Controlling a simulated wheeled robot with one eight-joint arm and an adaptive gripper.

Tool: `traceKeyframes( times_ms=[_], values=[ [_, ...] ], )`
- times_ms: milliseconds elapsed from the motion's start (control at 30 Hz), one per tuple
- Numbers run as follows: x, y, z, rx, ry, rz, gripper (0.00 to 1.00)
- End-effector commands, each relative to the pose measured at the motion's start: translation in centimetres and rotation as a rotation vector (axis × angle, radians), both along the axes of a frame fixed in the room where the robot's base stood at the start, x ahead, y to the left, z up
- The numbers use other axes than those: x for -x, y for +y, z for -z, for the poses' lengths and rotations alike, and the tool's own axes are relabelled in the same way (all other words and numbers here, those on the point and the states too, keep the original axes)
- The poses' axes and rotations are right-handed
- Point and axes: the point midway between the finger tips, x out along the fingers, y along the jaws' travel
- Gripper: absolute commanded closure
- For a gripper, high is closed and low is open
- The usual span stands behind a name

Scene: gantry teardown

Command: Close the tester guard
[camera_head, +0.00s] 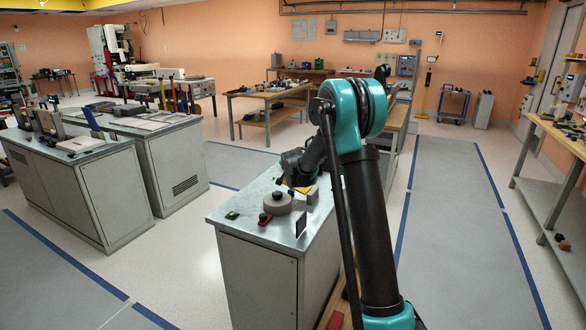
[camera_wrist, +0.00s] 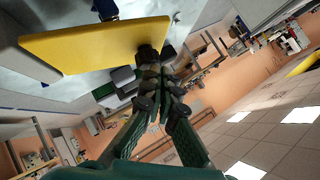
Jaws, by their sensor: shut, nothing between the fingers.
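A flat yellow panel, which looks like the tester guard (camera_wrist: 90,45), fills the upper left of the wrist view. Only a small yellow bit of it (camera_head: 303,189) shows in the head view, on the metal-topped cabinet, partly hidden by my arm. My gripper (camera_wrist: 150,62) is shut and empty, with its dark fingertips at the panel's right end. They overlap the panel's edge in the picture; I cannot tell whether they touch it. In the head view my gripper (camera_head: 284,183) is low over the cabinet top, small and dark.
The cabinet (camera_head: 258,275) also bears a round grey piece (camera_head: 277,204) with a red knob, a dark upright plate (camera_head: 301,223) and a small green item (camera_head: 232,215). Two grey cabinets (camera_head: 105,195) stand left across an aisle. The floor lane (camera_head: 450,200) at right is clear.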

Motion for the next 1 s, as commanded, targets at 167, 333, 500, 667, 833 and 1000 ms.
traceKeyframes(
  times_ms=[167,333,500,667,833,1000],
  values=[
    [-0.6,1.2,1.3,0.199,0.114,-0.002,1.0],
    [-0.9,1.5,2.3,0.268,0.154,0.0,1.0],
    [-1.1,1.8,3.0,0.266,0.154,0.0,1.0],
    [-1.1,1.8,3.0,0.265,0.154,0.001,1.0],
    [-1.1,1.7,2.8,0.264,0.153,0.0,1.0],
    [-1.2,0.6,0.9,0.265,0.153,0.001,1.0]
  ],
)
